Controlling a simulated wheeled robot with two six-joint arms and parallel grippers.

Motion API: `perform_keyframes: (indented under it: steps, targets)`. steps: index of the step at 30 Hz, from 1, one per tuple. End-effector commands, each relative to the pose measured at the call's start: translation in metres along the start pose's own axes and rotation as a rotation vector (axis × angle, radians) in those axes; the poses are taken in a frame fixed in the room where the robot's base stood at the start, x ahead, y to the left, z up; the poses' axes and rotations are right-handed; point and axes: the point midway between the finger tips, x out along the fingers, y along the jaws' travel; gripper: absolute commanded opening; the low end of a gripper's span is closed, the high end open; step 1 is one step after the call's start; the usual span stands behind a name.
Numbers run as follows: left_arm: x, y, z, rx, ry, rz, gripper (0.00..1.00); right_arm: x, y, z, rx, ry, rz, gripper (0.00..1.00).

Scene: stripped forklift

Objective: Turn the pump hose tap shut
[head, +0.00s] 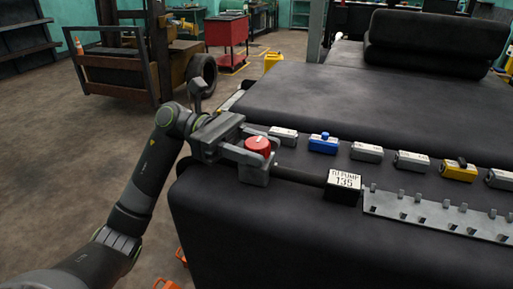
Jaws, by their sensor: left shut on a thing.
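The pump hose tap shows a red round knob (258,145) on top of a grey body (256,175) at the near left corner of the black padded surface. A dark hose (300,177) runs right from it to a white tag block (343,183) that reads "PUMP 135". My left gripper (259,151) comes in from the left and is shut on the red knob, with its fingers on either side. The fingers hide part of the knob and the tap body. How far the knob is turned cannot be told. My right gripper is not in view.
A row of small blocks, including a blue one (323,144) and a yellow one (459,172), lies behind the hose. A grey metal strip (430,214) with upright pegs lies at right. A forklift (140,60) and red cart (227,36) stand behind. Floor at left is open.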

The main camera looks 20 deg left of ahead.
Motion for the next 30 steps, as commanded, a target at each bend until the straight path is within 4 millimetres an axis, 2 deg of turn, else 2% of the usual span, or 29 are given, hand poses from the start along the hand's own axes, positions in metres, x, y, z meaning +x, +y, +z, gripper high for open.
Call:
perform_keyframes:
  steps: [1, 6, 17, 23, 30]
  targets:
    - [0.000, 0.000, 0.000, -0.001, 0.000, -0.001, 0.43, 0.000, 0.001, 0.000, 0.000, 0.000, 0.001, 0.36]
    - [0.000, 0.000, 0.000, 0.000, 0.000, -0.001, 0.62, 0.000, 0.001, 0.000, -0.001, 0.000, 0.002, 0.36]
    - [-0.005, 0.000, -0.001, -0.001, 0.002, 0.002, 0.62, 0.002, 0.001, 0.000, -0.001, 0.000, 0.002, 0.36]
    - [-0.033, 0.001, -0.003, -0.001, 0.003, 0.004, 0.62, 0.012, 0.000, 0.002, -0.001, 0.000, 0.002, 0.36]
    - [-0.089, 0.001, -0.004, -0.002, 0.003, 0.007, 0.62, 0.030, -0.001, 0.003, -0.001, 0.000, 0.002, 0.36]
